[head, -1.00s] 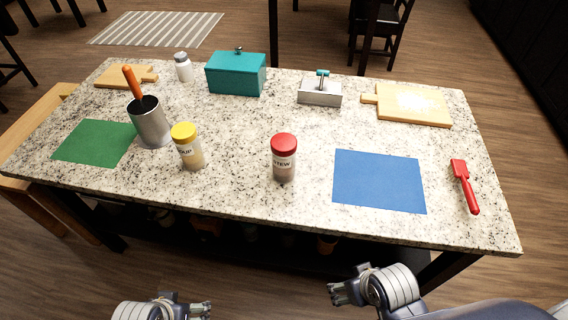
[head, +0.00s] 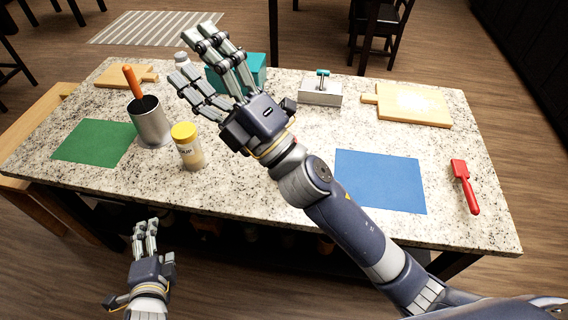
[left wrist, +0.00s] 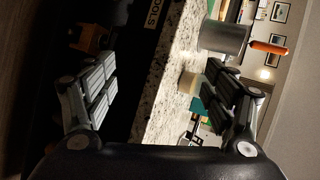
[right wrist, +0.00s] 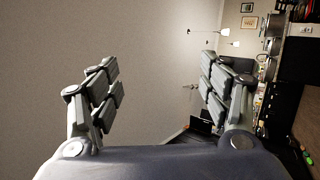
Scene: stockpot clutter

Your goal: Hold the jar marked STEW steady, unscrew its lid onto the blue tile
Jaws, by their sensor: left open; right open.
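The STEW jar is hidden in the head view behind my right arm. The blue tile (head: 385,182) lies flat on the right half of the counter, its lower left edge partly behind that arm. My right gripper (head: 205,68) is open and empty, raised above the counter in front of the teal box. Its wrist view shows only wall and room between the fingers (right wrist: 160,90). My left gripper (head: 146,232) is open and empty in front of the counter's near edge. In the left wrist view its open fingers (left wrist: 160,95) face the counter side.
A yellow-lidded jar (head: 188,148) stands beside a metal canister (head: 151,124) with an orange handle. A green tile (head: 94,142) lies left. Behind are the teal box (head: 252,72) and a metal block (head: 320,92). A red tool (head: 465,187) lies far right.

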